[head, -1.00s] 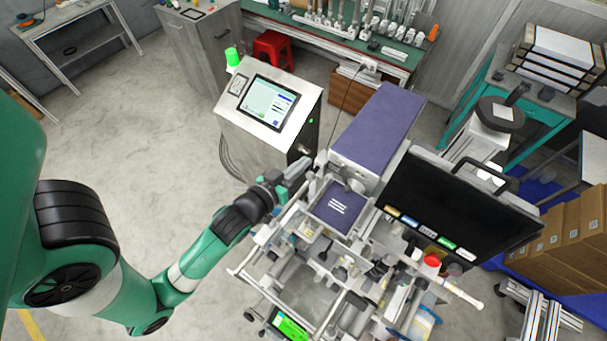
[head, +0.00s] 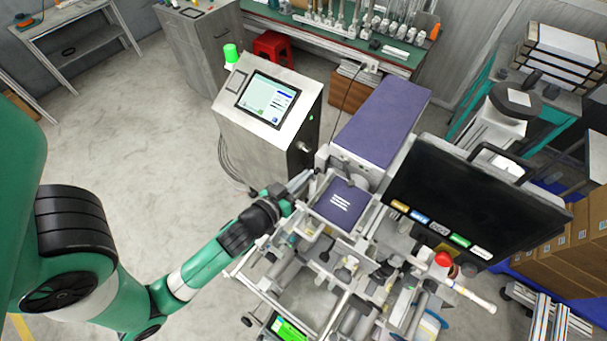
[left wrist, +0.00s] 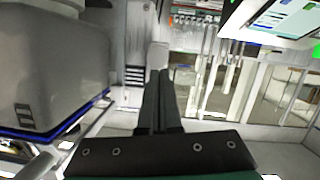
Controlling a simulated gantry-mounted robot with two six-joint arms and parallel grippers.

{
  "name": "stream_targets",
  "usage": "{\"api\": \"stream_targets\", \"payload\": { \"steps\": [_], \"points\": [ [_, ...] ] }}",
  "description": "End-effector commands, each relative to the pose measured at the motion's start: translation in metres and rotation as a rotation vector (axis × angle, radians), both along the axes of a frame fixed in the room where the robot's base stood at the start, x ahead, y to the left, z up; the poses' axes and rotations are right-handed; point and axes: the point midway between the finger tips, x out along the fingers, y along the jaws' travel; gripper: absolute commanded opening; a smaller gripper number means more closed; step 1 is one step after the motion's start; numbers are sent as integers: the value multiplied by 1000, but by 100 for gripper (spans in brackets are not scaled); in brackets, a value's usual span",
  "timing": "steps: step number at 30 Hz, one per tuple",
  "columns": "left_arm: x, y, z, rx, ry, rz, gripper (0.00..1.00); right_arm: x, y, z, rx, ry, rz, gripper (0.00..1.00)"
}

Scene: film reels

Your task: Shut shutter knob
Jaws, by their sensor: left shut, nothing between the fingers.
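My left gripper (head: 306,178) reaches in from the left to the near-left side of the machine, beside its small purple-topped box (head: 342,203). In the left wrist view its two dark fingers (left wrist: 158,76) lie together, shut and empty. A small pale grey block (left wrist: 158,54) shows just beyond the fingertips. It may be the shutter knob, but I cannot tell, nor whether the fingers touch it. I cannot pick out the knob clearly in the head view. My right gripper is not in view.
A control console (head: 268,100) with a lit screen stands behind the gripper. A long purple-topped housing (head: 382,120) and a black monitor (head: 475,205) rise to the right. Rails and rollers crowd the machine's front. The floor (head: 150,130) at left is clear.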

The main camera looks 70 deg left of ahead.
Motion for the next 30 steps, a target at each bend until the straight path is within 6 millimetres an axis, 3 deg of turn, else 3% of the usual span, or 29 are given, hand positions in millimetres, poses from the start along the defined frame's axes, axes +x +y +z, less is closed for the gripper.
{"api": "stream_targets", "payload": {
  "steps": [11, 14, 20, 22, 27, 28, 30],
  "points": [
    [-1, 0, -2, -5, 8, 1, 0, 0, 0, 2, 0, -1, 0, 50],
    [0, 0, 8, -4, 7, -1, 0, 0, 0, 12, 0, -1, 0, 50],
    [1, 1, 52, -1, 2, -12, 0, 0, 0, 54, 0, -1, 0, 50],
    [-16, -12, 38, -2, 6, -17, 0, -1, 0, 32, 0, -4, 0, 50],
    [-55, -38, 47, 0, 4, -23, 0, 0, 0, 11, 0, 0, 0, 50],
    [-61, -42, 50, 0, 3, -23, 0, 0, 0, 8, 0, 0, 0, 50],
    [-68, -46, 60, -2, 10, -20, 0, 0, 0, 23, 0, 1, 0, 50]
  ]
}}
